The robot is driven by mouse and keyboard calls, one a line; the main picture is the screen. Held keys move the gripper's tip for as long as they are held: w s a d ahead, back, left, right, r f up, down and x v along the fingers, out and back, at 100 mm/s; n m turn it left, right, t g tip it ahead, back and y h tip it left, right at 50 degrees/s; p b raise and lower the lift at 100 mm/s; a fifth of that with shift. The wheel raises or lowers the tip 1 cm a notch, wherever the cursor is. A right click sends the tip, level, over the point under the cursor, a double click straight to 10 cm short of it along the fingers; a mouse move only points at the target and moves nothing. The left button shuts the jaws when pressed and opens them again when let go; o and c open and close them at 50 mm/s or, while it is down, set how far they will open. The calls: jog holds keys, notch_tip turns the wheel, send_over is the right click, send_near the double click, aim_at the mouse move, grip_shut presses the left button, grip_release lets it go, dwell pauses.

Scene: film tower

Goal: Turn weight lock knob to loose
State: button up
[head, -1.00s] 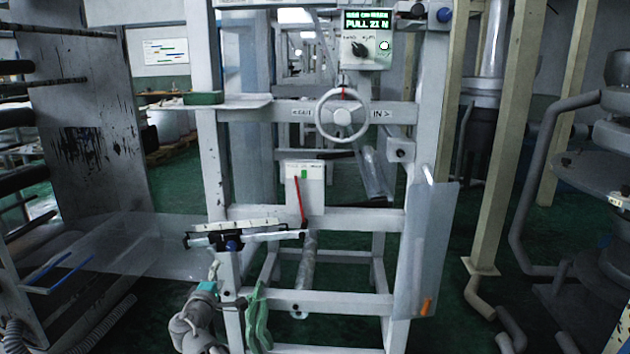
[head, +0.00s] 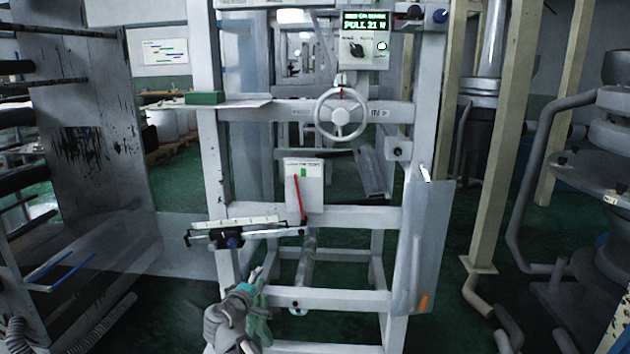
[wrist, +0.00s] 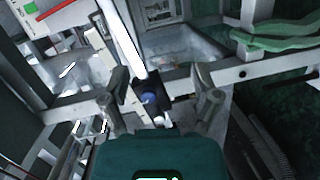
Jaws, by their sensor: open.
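A small blue knob (head: 233,242) sits on a dark block under the pale scale bar (head: 262,220) at the left of the frame, and I take it for the weight lock knob. It also shows in the wrist view (wrist: 149,98), beyond my fingers and between them in the picture, on a dark slide on a white bar. My gripper (wrist: 158,72) is open, with nothing held between its two grey fingers. In the head view my gripper (head: 257,271) is below and slightly right of the knob, apart from it. The knob's setting is too small to read.
The white frame's rails and posts stand close around my gripper. A green cloth or gloves (head: 259,322) hang on the lower rail beside my arm. A handwheel (head: 341,115) and a panel with a red lever (head: 299,200) are above. A clear sheet (head: 418,250) hangs at right.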

jog(key=s+d+f+m+g+h, duration=0.1)
jog(key=s+d+f+m+g, duration=0.2)
jog(key=d, duration=0.5)
jog(key=s+d+f+m+g, duration=0.1)
jog(key=d+f+m+g, duration=0.2)
jog(key=d, duration=0.5)
jog(key=s+d+f+m+g+h, duration=0.1)
jog(key=d+f+m+g, duration=0.15)
jog(key=d+f, duration=0.4)
jog(key=s+d+f+m+g+y, duration=0.25)
jog(key=s+d+g, duration=0.2)
jog(key=s, duration=0.25)
jog(key=s+d+f+m+g+y, duration=0.1)
jog(key=s+d+m+g+y, duration=0.25)
jog(key=s+d, duration=0.3)
notch_tip(320, 180, up, 28)
jog(key=n+p, duration=0.1)
jog(key=p, duration=2.7)
jog(key=shift+a+t+y, duration=0.3)
jog(key=shift+a+t, duration=0.05)
jog(key=shift+a, duration=0.05)
